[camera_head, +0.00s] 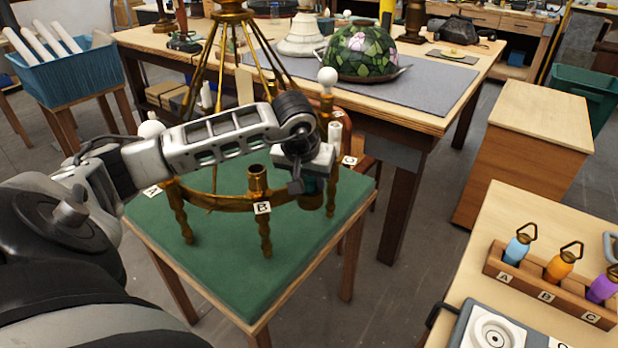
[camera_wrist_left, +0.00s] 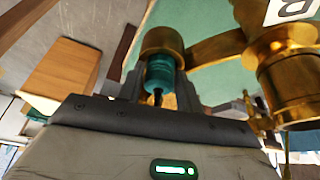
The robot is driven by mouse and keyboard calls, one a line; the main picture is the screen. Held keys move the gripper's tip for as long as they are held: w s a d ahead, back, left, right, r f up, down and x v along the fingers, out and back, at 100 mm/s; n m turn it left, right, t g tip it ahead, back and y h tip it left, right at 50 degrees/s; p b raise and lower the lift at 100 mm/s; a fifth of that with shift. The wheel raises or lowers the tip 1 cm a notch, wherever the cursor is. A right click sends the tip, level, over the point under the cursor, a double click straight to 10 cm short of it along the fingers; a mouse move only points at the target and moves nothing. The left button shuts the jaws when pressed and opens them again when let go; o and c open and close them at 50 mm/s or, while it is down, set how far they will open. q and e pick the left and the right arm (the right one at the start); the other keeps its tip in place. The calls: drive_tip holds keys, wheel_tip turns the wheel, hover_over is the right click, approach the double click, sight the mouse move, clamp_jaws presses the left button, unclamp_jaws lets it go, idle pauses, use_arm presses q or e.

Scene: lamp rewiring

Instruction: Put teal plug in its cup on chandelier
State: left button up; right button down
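The chandelier, with a brass ring (camera_head: 225,205), stands on a green-topped table. One empty-looking brass cup (camera_head: 257,178) on it bears tag B. My left gripper (camera_head: 307,180) points down over the cup to the right of B. In the left wrist view the teal plug (camera_wrist_left: 160,70) is between the two fingertips (camera_wrist_left: 160,88), which appear to touch its sides. The plug's far end meets a brass cup (camera_wrist_left: 162,40); how deep it sits is hidden. In the head view the gripper covers most of the plug and cup. My right gripper is out of view.
A wooden rack (camera_head: 540,283) at right holds blue, orange and purple plugs above tags A, B and C. A grey device (camera_head: 460,325) sits before it. White bulbs (camera_head: 327,76) stand on the chandelier, and brass rods rise from it near my left forearm.

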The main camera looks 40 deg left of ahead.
use_arm(q)
drive_tip(key=o, duration=0.3)
drive_tip(key=v, duration=1.6)
drive_tip(key=shift+s, duration=0.15)
